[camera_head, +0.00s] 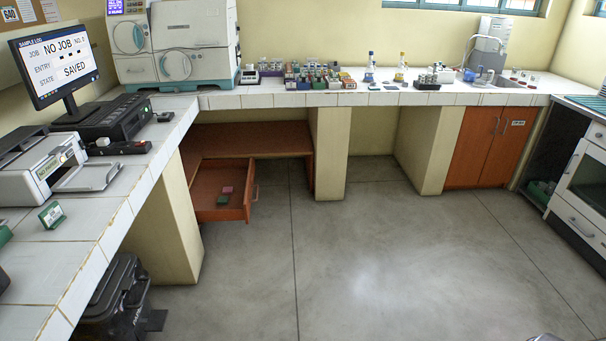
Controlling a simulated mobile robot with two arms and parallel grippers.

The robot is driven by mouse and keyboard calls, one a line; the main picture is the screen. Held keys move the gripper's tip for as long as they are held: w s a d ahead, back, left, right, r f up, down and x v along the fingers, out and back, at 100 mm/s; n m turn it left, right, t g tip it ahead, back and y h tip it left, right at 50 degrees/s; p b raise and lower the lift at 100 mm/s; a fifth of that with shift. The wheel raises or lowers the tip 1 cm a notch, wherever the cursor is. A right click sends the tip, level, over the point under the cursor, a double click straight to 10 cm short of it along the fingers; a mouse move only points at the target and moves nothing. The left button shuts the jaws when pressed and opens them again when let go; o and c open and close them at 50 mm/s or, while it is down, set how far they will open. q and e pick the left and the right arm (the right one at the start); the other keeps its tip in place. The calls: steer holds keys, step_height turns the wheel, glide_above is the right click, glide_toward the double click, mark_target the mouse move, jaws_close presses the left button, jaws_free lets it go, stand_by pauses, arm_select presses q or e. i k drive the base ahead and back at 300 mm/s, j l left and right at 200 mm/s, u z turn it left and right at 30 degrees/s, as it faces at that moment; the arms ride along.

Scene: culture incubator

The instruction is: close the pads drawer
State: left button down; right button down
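An orange-brown wooden drawer (219,203) stands pulled out under the white-tiled counter, left of the picture's middle. A dark handle shows on its right-hand front panel. Inside it lie a small pink item (228,190) and a small green item (223,199). I take it to be the pads drawer, but no label on it is legible. Neither of my grippers shows. A small grey piece at the bottom right edge is too cut off to identify.
The grey floor (340,270) before the drawer is clear. A beige pillar (160,235) stands left of the drawer and another (331,155) right of it. A black case (110,305) sits on the floor at lower left. Orange cabinet doors (490,145) are shut at right.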

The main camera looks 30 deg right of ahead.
mark_target(211, 175)
steer(key=i+l+z, duration=0.15)
steer(key=i+l, duration=0.35)
steer(key=i+l+z, duration=0.15)
steer(key=i+l, duration=0.25)
steer(key=i+l+z, duration=0.1)
steer(key=i+l, duration=0.25)
steer(key=i, duration=0.25)
steer(key=i+l+u, duration=0.1)
steer(key=u, duration=0.25)
steer(key=i+l, duration=0.05)
